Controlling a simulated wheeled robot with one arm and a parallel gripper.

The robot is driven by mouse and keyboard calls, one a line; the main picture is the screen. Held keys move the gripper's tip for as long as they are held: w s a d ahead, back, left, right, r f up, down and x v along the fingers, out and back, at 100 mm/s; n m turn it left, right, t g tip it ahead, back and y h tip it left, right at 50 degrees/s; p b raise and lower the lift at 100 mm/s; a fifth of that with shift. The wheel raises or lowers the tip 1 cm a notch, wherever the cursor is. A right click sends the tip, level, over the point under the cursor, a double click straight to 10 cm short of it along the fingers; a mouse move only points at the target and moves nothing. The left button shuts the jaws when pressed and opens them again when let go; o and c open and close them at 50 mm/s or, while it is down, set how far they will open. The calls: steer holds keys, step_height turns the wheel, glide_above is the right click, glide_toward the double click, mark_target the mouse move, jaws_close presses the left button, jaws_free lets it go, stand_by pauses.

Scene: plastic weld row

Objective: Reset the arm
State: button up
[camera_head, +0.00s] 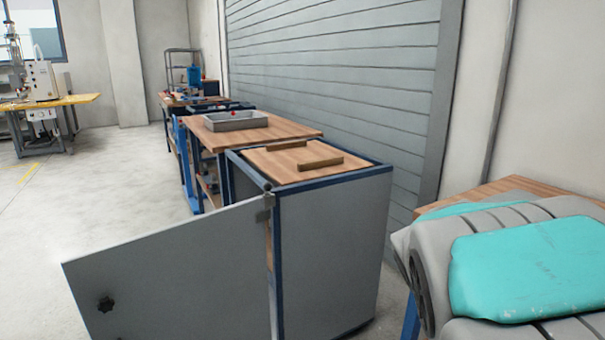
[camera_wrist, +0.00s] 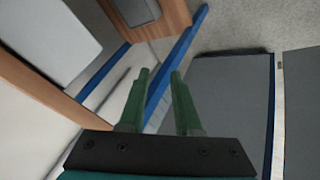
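My gripper (camera_wrist: 160,72) shows in the wrist view with two green fingers on a dark mount. The fingers are apart with a clear gap between them, and nothing is held. Behind the fingers are a blue frame bar (camera_wrist: 175,65), a wooden surface and grey panels, seen at a tilt. The gripper does not show in the head view.
A cabinet (camera_head: 335,255) stands ahead with its grey door (camera_head: 180,275) swung open to the left. Behind it, a wooden bench (camera_head: 285,131) carries a grey tray (camera_head: 236,125). A wooden table (camera_head: 505,186) is at the right. Floor at the left is clear.

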steer(key=s+a+f+g+y, duration=0.1)
steer(key=s+a, duration=0.3)
steer(key=s, duration=0.5)
steer(key=s+a+f+g+y, duration=0.2)
steer(key=s+a+g, duration=0.2)
steer(key=s, duration=0.5)
steer(key=s+a+f+g+y+p, duration=0.1)
steer(key=s+a+g, duration=0.1)
steer(key=s+a, duration=0.3)
steer(key=s, duration=0.4)
steer(key=shift+s+f+y, duration=0.2)
steer(key=shift+s+y, duration=0.05)
steer(key=shift+y, duration=0.15)
